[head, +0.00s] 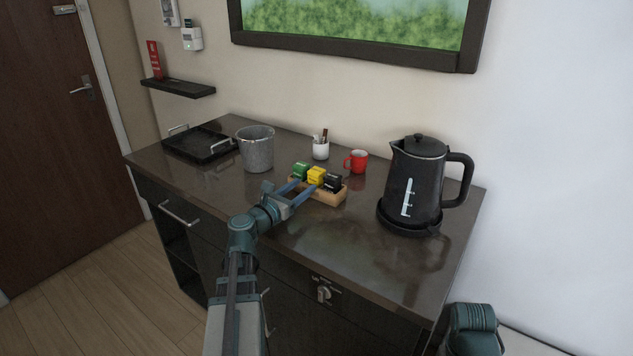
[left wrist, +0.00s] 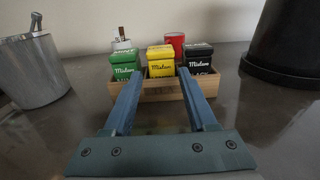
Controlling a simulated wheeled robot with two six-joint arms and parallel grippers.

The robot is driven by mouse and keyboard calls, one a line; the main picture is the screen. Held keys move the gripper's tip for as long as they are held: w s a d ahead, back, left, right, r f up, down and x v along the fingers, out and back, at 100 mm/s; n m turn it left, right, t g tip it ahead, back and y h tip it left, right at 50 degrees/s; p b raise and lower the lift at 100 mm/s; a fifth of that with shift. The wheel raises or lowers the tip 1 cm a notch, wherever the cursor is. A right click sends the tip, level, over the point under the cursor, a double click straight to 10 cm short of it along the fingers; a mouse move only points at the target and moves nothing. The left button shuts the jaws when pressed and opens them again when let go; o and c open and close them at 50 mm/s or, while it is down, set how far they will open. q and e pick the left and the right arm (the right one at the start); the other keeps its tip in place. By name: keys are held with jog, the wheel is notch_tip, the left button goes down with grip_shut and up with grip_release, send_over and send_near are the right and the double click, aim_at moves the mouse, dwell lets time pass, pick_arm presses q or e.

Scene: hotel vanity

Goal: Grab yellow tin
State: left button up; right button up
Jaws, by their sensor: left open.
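The yellow tin (head: 316,175) stands in the middle of a small wooden tray (head: 327,198), between a green tin (head: 300,170) and a black tin (head: 333,182). In the left wrist view the yellow tin (left wrist: 160,60) is straight ahead, between the fingers' lines. My left gripper (head: 300,190) is open and empty, its blue fingers spread toward the tray's front. The fingers also show in the left wrist view (left wrist: 164,98), with their tips close to the tray. I cannot tell whether they touch it. My right gripper is not in view.
A black kettle (head: 414,180) on its base stands right of the tray. A red mug (head: 357,161) and a white cup with sticks (head: 321,150) are behind it. A grey bucket (head: 255,149) and a black tray (head: 188,150) stand left. The counter front is clear.

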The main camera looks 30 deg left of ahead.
aim_at(313, 181)
pick_arm(q)
jog(key=shift+w+d+f, duration=0.1)
jog(key=shift+w+d, duration=0.05)
jog(key=shift+w, duration=1.15)
jog(key=shift+w+d+f, duration=0.1)
jog(key=shift+w, duration=1.2)
grip_shut()
